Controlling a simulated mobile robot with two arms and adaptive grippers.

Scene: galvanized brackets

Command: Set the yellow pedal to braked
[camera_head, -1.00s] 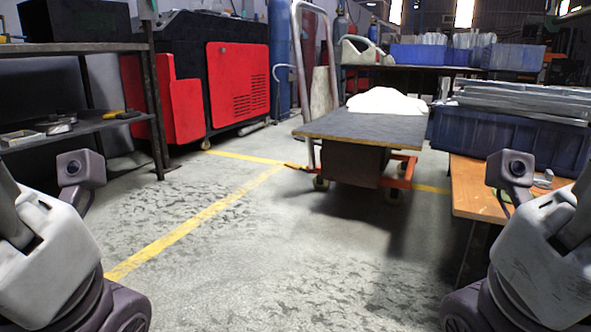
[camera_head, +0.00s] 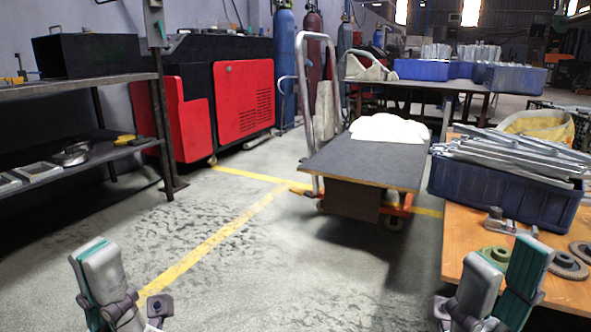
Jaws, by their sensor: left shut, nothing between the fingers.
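The platform cart (camera_head: 365,165) stands mid-floor with a dark deck and a grey push handle (camera_head: 303,100) at its left end. A small yellow-orange pedal (camera_head: 300,188) shows low at the foot of the handle, by the left caster. Its tilt is too small to make out. My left gripper (camera_head: 98,252) is at the lower left, fingers up, shut and empty, well apart from the pedal. My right gripper (camera_head: 507,256) is at the lower right by the wooden table, its fingers spread and nothing between them. Neither gripper touches the cart.
The wooden table (camera_head: 570,292) at right holds a blue crate (camera_head: 500,195) of metal brackets and several discs. A metal shelf (camera_head: 70,87) stands at left, red-and-black machine (camera_head: 243,98) behind. The floor before the cart is clear, with a yellow line (camera_head: 215,243).

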